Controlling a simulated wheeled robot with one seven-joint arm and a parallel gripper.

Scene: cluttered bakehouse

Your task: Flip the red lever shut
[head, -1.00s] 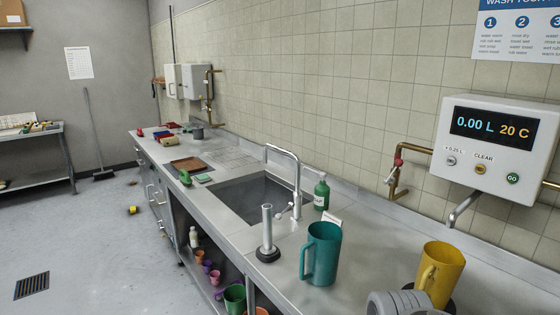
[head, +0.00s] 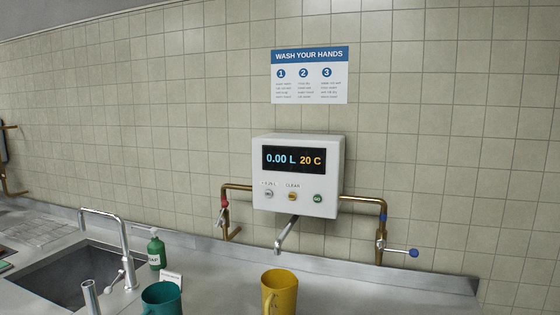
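The red-marked valve (head: 224,204) is on the brass pipe left of the white dispenser box in the head view. Its small lever seems to hang down along the pipe, slightly to the left. It is too small to tell its exact setting. My gripper is not in view.
The white dispenser box (head: 298,176) reads 0.00 L and 20 C, with a spout (head: 286,234) below. A blue lever (head: 403,252) sticks out sideways on the right pipe. A yellow jug (head: 280,293), teal jug (head: 161,299), soap bottle (head: 156,250) and tap (head: 120,235) stand in front.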

